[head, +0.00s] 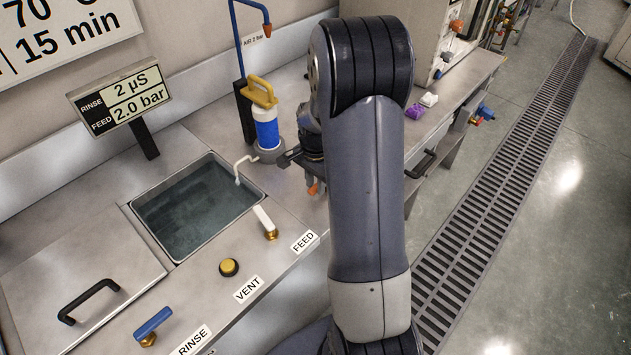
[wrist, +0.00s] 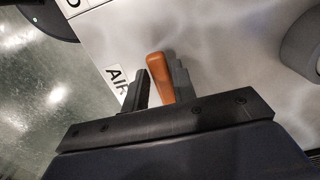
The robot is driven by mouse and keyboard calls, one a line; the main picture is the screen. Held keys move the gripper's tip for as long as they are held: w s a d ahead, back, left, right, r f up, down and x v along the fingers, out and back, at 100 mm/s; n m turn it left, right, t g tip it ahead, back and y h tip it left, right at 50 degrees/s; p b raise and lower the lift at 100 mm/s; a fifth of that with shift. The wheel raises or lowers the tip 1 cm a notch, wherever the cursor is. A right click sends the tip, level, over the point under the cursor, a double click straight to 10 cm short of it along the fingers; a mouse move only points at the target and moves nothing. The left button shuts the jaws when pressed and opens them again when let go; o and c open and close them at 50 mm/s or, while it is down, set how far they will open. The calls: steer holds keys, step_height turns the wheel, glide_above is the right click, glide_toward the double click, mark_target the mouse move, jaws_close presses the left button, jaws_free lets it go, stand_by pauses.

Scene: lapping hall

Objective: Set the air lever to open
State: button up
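The air lever (wrist: 157,72) has an orange handle and shows in the wrist view beside a white "AIR" label (wrist: 117,78). My gripper (wrist: 160,82) is around it, with one dark finger on each side. The handle lies close against the right finger, and a narrow gap shows on the left finger's side. The lever's base and pivot are hidden behind the gripper. In the head view a small orange part (head: 314,187) shows below my gripper (head: 290,158) at the bench's front edge, partly hidden by my arm.
A blue-and-white cartridge (head: 267,130) with a yellow handle stands just behind my gripper. A water-filled sink (head: 137,216) lies to the left. White feed lever (head: 265,221), brass vent knob (head: 229,267) and blue rinse lever (head: 152,324) line the front. A floor grate (head: 497,180) runs at right.

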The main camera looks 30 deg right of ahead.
jaws_close()
steer(key=shift+w, duration=0.1)
stand_by(0.3)
steer(key=m, duration=0.1)
steer(key=w+m, duration=0.1)
steer(key=m, duration=0.1)
steer(key=shift+w+a+m+b, duration=0.15)
steer(key=shift+w+m+b, duration=0.05)
steer(key=shift+m+b, duration=0.1)
steer(key=m, duration=0.1)
steer(key=w+m, duration=0.1)
steer(key=m, duration=0.1)
steer(key=w+m, duration=0.1)
steer(key=shift+d+m, duration=0.2)
steer(key=shift+m, duration=0.1)
steer(key=m, duration=0.1)
steer(key=w+d+m, duration=0.1)
steer(key=m, duration=0.3)
steer(key=shift+w+d+b, duration=0.15)
steer(key=shift+w+b, duration=0.2)
steer(key=shift+w, duration=0.05)
steer(key=shift+w+d+m, duration=0.15)
steer(key=shift+d+m, duration=0.1)
steer(key=shift+m, duration=0.55)
steer(key=shift+w+d+m, duration=0.2)
steer(key=shift+d+m, duration=0.1)
steer(key=shift+m, duration=0.5)
steer(key=shift+w+d+m, duration=0.15)
steer(key=shift+d+m, duration=0.1)
steer(key=shift+m, duration=0.55)
